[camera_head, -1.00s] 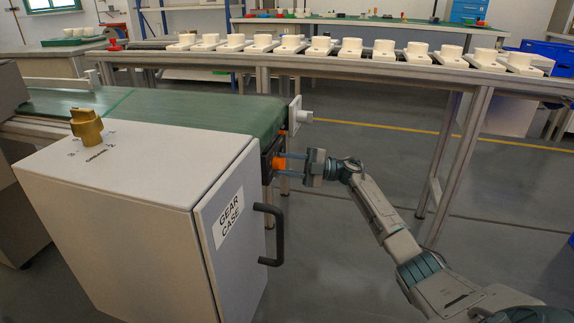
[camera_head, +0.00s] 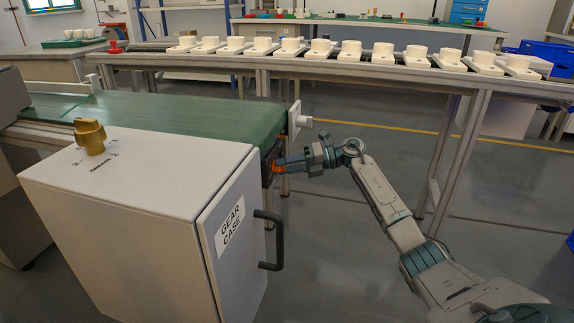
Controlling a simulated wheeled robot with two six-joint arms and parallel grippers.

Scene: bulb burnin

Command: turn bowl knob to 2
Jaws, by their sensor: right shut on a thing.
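A brass-coloured knob (camera_head: 90,136) stands on top of the light grey gear case (camera_head: 130,185). Marks around it include a 2 and a 3; the small label is too small to read, and I cannot tell which mark it points to. My right gripper (camera_head: 280,165) is far from this knob, on the far right side of the case. It is shut on an orange knob (camera_head: 275,168) at the dark end of the green conveyor; the fingers partly hide it. My left gripper is not in view.
The green conveyor (camera_head: 170,112) runs behind the case. The case door has a black handle (camera_head: 270,240) standing out near my right arm. A long bench (camera_head: 370,68) with several white pieces stands behind.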

